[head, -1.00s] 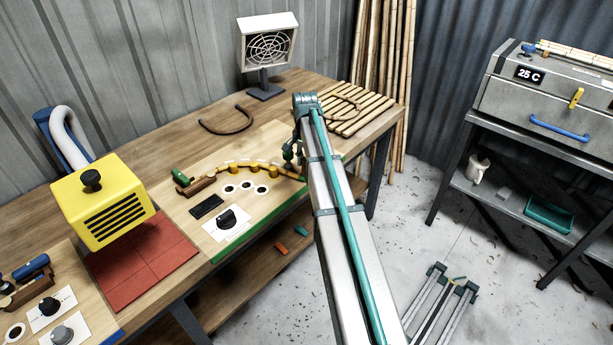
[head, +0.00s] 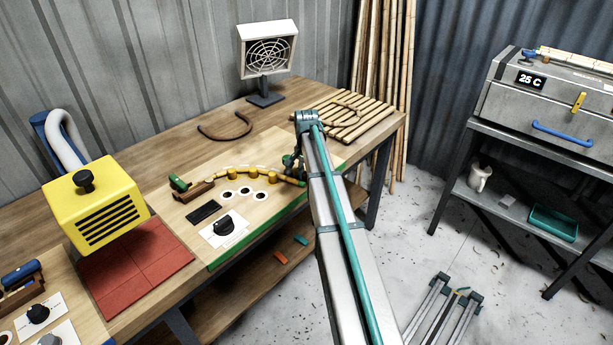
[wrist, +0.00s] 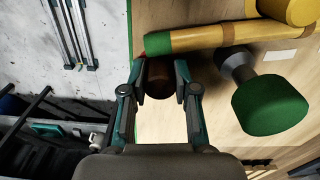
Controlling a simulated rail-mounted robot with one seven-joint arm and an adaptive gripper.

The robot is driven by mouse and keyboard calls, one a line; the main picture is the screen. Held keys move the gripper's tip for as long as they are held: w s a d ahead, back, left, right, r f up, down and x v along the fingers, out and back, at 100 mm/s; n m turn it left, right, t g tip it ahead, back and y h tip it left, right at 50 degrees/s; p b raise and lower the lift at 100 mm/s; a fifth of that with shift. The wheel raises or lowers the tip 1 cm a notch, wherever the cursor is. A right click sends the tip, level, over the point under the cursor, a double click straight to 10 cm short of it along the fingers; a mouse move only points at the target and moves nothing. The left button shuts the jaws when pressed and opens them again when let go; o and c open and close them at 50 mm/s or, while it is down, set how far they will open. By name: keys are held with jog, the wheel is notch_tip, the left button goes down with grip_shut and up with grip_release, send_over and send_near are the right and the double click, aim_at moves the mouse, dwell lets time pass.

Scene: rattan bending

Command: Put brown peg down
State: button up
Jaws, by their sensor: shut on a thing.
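My gripper (wrist: 159,70) has its two teal fingers around the brown peg (wrist: 159,82), a dark round-topped piece. In the wrist view the peg sits beside the green-tipped end of the bent rattan rod (wrist: 200,39), with a small gap visible. In the head view my gripper (head: 292,163) is low over the right end of the rod (head: 250,170), and the peg is hidden there. I cannot tell whether the peg's lower end touches the board (head: 262,215). Three white-ringed dark holes (head: 246,192) lie in the board in front of the rod.
Yellow pegs (wrist: 297,10) stand along the rod. A green-headed knob (wrist: 268,104) is close right of my gripper in the wrist view. A black dial (head: 224,226) and dark strip (head: 203,211) lie left. A slatted rack (head: 350,115) is behind. The board's green front edge (head: 245,240) is near.

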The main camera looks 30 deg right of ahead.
jog(key=o, duration=1)
jog(key=shift+c, duration=0.2)
notch_tip(320, 180, up, 12)
jog(key=b, duration=0.2)
jog(key=shift+r, duration=0.15)
